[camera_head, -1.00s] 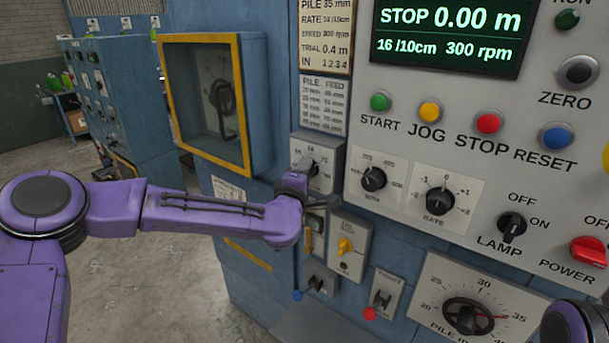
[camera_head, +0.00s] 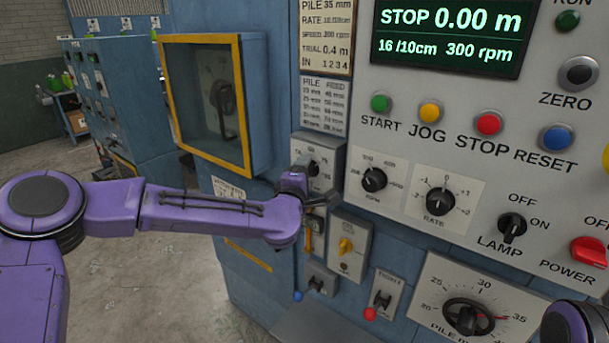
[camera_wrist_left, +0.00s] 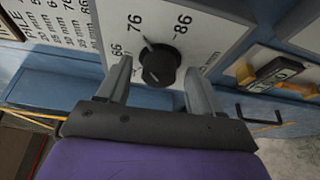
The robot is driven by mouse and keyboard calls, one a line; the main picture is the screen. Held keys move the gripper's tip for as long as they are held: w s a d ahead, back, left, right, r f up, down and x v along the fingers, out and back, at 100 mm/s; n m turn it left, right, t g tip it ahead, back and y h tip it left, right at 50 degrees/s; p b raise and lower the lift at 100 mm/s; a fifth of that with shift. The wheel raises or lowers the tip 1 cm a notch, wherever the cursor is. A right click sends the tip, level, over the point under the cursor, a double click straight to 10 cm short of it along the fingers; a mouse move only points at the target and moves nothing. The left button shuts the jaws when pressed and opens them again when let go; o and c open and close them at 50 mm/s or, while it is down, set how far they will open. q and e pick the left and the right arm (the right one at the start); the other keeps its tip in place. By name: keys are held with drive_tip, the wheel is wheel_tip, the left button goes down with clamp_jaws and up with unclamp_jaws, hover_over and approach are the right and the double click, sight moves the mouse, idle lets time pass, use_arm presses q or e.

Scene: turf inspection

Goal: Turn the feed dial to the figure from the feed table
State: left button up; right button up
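The feed dial is a black knob (camera_wrist_left: 160,66) with a pale pointer on a white plate marked 66, 76 and 86 in the left wrist view. Its pointer aims at or close to 76. My left gripper (camera_wrist_left: 158,72) is open, with one finger on each side of the knob; contact is not clear. In the head view the dial box (camera_head: 325,155) is partly hidden by my left wrist. The feed table (camera_head: 323,105) hangs just above it, its rows too blurred to read surely. My right gripper is out of view.
A placard (camera_head: 325,35) above the table reads PILE 35 mm. The display (camera_head: 450,35) shows STOP and 0.00 m. A speed knob (camera_head: 373,179) and rate knob (camera_head: 440,201) sit right of the dial. A yellow-framed window box (camera_head: 248,105) stands left.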

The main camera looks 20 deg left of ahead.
use_arm(q)
drive_tip(key=s+b, duration=0.3)
drive_tip(key=s, duration=0.7)
drive_tip(key=shift+s+d+b, duration=0.2)
drive_tip(key=shift+s+b, duration=0.05)
drive_tip(key=shift+b, duration=0.15)
drive_tip(key=shift+r, duration=0.15)
